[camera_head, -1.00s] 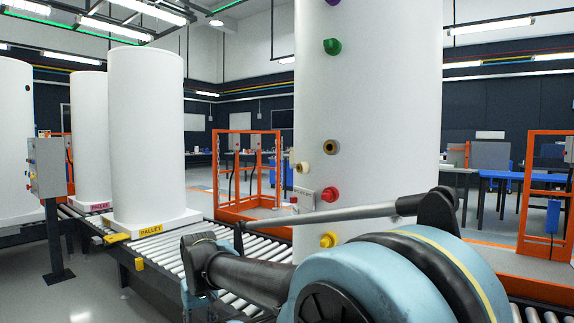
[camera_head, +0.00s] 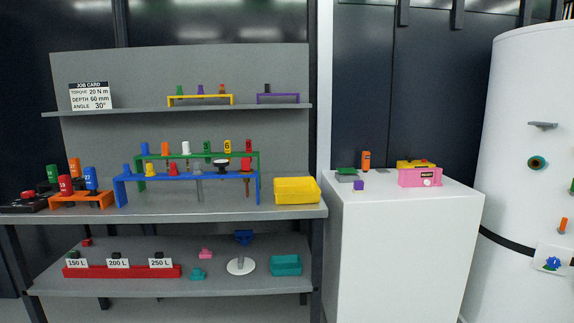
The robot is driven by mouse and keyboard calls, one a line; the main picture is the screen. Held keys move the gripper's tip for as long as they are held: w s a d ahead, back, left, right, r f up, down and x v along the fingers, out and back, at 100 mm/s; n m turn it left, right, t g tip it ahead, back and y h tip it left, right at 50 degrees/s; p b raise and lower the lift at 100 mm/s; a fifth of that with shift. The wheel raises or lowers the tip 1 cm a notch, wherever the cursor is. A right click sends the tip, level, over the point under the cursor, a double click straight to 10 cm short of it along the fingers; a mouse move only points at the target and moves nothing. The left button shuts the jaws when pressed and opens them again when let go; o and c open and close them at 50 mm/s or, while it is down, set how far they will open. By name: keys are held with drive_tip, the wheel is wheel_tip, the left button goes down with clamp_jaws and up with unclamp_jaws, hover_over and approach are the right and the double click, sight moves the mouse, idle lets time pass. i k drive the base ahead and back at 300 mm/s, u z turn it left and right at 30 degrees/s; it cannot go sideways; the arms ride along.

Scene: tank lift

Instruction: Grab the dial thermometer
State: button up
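A small round black-rimmed piece with a pale face (camera_head: 221,163) sits in the blue rack (camera_head: 187,176) on the shelf unit's middle shelf. It looks like the dial thermometer, but it is too small to be sure. A grey piece with a thin stem (camera_head: 197,170) stands just left of it in the same rack, and a red-topped piece (camera_head: 247,165) stands to the right. The lower part of the round piece is hard to make out. My gripper is not in view, and none of my arm shows.
The middle shelf (camera_head: 290,211) also holds a yellow bin (camera_head: 297,190), a green rack (camera_head: 170,155) behind the blue one and an orange rack (camera_head: 82,200). A white cabinet (camera_head: 400,235) with a pink box (camera_head: 420,176) stands right, then a white tank (camera_head: 530,120).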

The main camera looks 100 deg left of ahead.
sight(221, 163)
drive_tip(key=u, duration=4.1)
drive_tip(key=i, duration=1.65)
drive_tip(key=z, duration=0.45)
